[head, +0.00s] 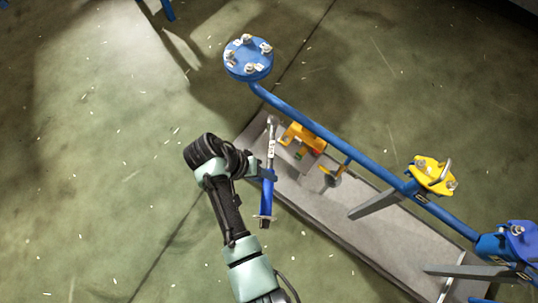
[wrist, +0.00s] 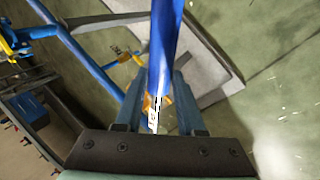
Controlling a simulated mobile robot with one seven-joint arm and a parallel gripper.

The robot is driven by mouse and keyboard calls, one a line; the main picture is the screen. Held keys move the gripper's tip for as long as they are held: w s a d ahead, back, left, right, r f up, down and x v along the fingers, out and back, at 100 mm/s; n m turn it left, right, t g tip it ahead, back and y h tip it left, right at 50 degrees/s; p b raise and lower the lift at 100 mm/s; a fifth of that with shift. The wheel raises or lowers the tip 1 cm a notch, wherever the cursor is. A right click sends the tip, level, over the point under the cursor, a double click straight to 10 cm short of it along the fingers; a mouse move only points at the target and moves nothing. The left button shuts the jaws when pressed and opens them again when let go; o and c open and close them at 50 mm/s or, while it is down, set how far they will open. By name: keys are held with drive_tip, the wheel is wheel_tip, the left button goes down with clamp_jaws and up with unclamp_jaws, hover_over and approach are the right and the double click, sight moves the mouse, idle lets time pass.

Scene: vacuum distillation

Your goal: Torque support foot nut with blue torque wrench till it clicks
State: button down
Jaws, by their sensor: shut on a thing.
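The blue torque wrench (head: 268,196) has a blue handle and a silver shaft. My gripper (head: 266,175) is shut on its handle, with the shaft and head pointing up the picture. In the wrist view the blue handle (wrist: 167,40) runs between the fingers of my gripper (wrist: 160,78). The wrench head (head: 272,121) is left of an orange support bracket (head: 303,137) on the grey base plate. I cannot tell which part is the nut; no contact with the wrench head is clear.
The blue pipe (head: 310,124) runs diagonally above the grey plate (head: 335,225), from a bolted blue flange (head: 248,58) to a yellow clamp (head: 431,174) and a blue fitting (head: 510,242). Grey struts stand on the plate. The floor at left is clear.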

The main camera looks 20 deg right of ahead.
drive_tip(key=f+b, duration=0.1)
drive_tip(key=d+f+m+b, duration=0.1)
drive_tip(key=w+f+h+b, duration=0.1)
drive_tip(key=b, duration=0.1)
drive_tip(key=shift+w+d+f+g, duration=0.1)
drive_tip(key=shift+d+f+g, duration=0.1)
drive_tip(key=shift+g, duration=0.2)
drive_tip(key=shift+d+f+m+b, duration=0.2)
drive_tip(key=shift+m+b, duration=0.2)
drive_tip(key=shift+b, duration=0.2)
drive_tip(key=shift+r, duration=0.1)
drive_tip(key=shift+p, duration=0.3)
drive_tip(key=shift+f+b, duration=1.45)
drive_tip(key=shift+f, duration=0.5)
drive_tip(key=shift+f+b, duration=1)
drive_tip(key=shift+f, duration=0.7)
